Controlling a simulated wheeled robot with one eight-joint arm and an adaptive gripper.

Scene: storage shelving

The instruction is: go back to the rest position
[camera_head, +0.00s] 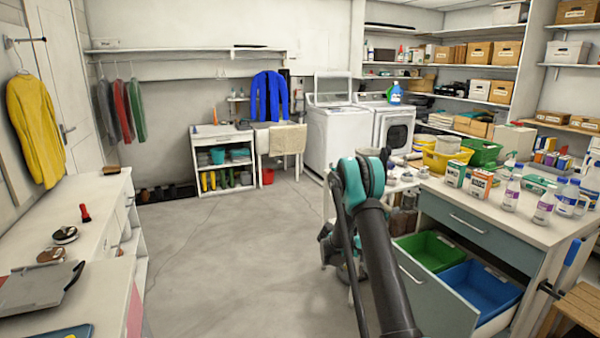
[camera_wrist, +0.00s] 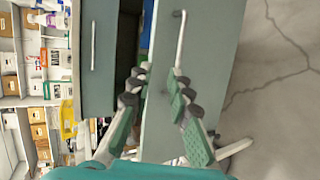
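My gripper (camera_wrist: 160,78) shows in the wrist view with its two green-padded fingers apart and nothing visibly held between them. Beyond the fingers is the grey-green front of a pulled-out drawer (camera_wrist: 215,50), with a pale bar handle (camera_wrist: 181,35) just past the fingertips. Whether the fingers touch the drawer cannot be told. In the head view my dark and teal arm reaches down in front of the counter, left of the same open drawer (camera_head: 432,298); the fingers are not clear there.
The open drawer holds a green bin (camera_head: 428,250) and a blue bin (camera_head: 482,288). The counter (camera_head: 485,205) above carries bottles and boxes. A left workbench (camera_head: 90,215) holds a grey tool (camera_head: 38,288). The floor (camera_head: 225,260) between is clear. A wooden stool (camera_head: 580,310) stands at right.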

